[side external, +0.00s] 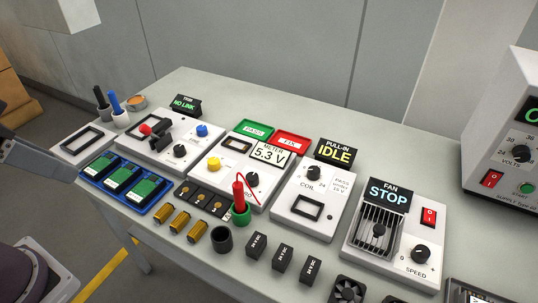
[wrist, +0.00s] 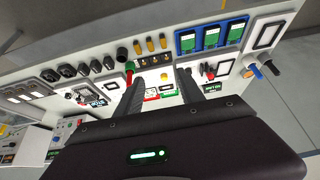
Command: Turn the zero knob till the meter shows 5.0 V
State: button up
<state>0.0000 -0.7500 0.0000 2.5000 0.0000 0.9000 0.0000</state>
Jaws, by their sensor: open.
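The meter (side external: 267,152) stands on a white panel in the middle of the bench and reads 5.3 V. The zero knob (side external: 252,180) is a small black knob on that panel, right of a yellow button (side external: 214,164). A red probe (side external: 238,194) with a red lead stands in a green holder (side external: 240,216) in front of the knob and partly covers its label. My gripper (wrist: 160,74) is open and empty in the wrist view, its two dark fingers spread above the bench. It is apart from the knob. In the side view only part of my arm shows at the left edge.
A PASS tray (side external: 254,131) and a red tray (side external: 291,141) lie behind the meter. The coil panel (side external: 314,200) and fan panel (side external: 398,242) stand to the right. Blue-framed green modules (side external: 124,180) and several brass cylinders (side external: 179,221) lie in front. The back of the bench is clear.

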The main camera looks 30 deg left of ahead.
jog(key=shift+o, duration=0.6)
jog(key=m+g, duration=0.6)
jog(key=m, duration=0.7)
send_over(253, 176)
jog(key=f, duration=1.7)
jog(key=shift+w+a+f, duration=0.1)
jog(key=shift+w, duration=0.1)
notch_tip(253, 176, down, 6)
jog(key=shift+s+r, duration=0.1)
jog(key=shift+s, duration=0.05)
jog(key=shift+f, duration=0.6)
grip_shut()
